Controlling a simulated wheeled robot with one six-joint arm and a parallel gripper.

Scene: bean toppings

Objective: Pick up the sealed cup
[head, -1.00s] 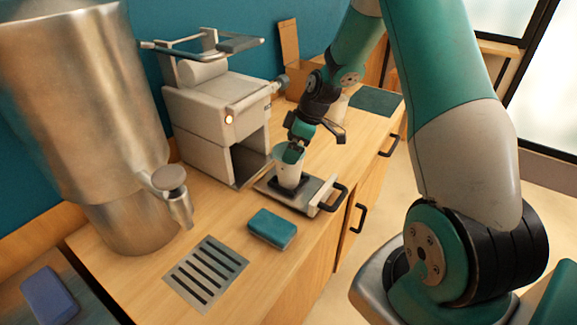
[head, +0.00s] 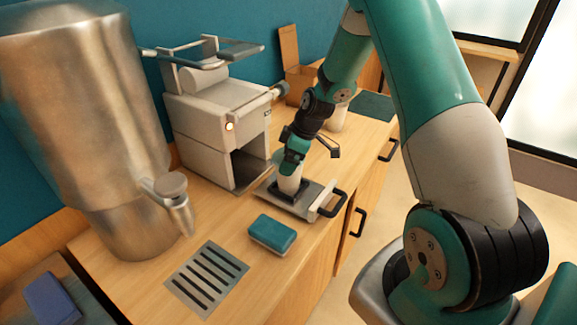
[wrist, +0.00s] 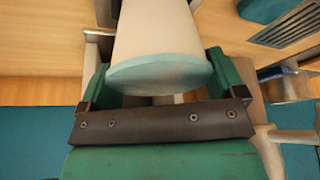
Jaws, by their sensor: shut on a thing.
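The sealed cup (head: 289,184) is white and stands upright in the black holder on the pulled-out tray (head: 311,205) of the sealing machine. In the wrist view the cup (wrist: 158,35) shows its pale teal top film, turned toward the camera. My gripper (head: 294,162) is over the upper part of the cup in the head view. In the wrist view my gripper (wrist: 160,82) has one green finger on each side of the cup and is shut on it. The fingers hide part of the cup's rim in the head view.
The sealing machine (head: 215,115) stands just behind the tray. A teal sponge-like block (head: 272,233) and a slotted drain plate (head: 207,277) lie in front. A large metal dispenser (head: 85,120) is at left. A cardboard box (head: 298,82) stands at the back.

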